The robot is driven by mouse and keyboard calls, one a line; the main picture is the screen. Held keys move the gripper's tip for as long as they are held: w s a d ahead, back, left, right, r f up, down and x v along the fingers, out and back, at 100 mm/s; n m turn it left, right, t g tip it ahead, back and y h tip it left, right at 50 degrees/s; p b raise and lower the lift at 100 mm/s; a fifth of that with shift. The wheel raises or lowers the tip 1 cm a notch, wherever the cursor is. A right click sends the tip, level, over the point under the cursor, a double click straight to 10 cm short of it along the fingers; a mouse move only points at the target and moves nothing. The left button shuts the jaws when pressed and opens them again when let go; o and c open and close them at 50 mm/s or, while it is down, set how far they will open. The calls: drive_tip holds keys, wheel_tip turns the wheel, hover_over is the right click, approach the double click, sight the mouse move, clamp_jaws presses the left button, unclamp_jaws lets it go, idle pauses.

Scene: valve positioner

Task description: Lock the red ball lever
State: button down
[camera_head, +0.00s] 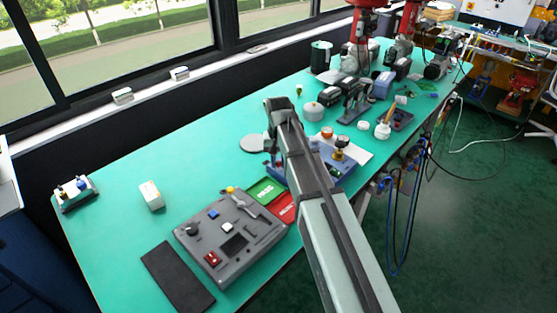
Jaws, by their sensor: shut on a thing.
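My arm reaches in from the lower right, and my gripper (271,152) points down at the near side of the blue valve positioner unit (345,173). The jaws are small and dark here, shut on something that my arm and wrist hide. The blue unit carries round gauges (341,142) and sits beside a white sheet; my arm covers its left part. I cannot make out a red ball lever; it may be behind my arm or in the jaws.
A grey control panel (197,252) with switches and a red button lies front left, beside a black mat (177,279). The left of the green table is mostly free.

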sight(280, 163)
drive_tip(key=shift+s+d+n, duration=0.15)
drive_tip(key=shift+s+n, duration=0.3)
drive_tip(key=shift+n, duration=0.65)
drive_tip(key=c, duration=1)
unclamp_jaws()
drive_tip(key=shift+o, duration=0.2)
wheel_tip(280, 163, up, 14)
drive_tip(key=shift+d+f, duration=0.1)
drive_tip(key=shift+f, duration=0.05)
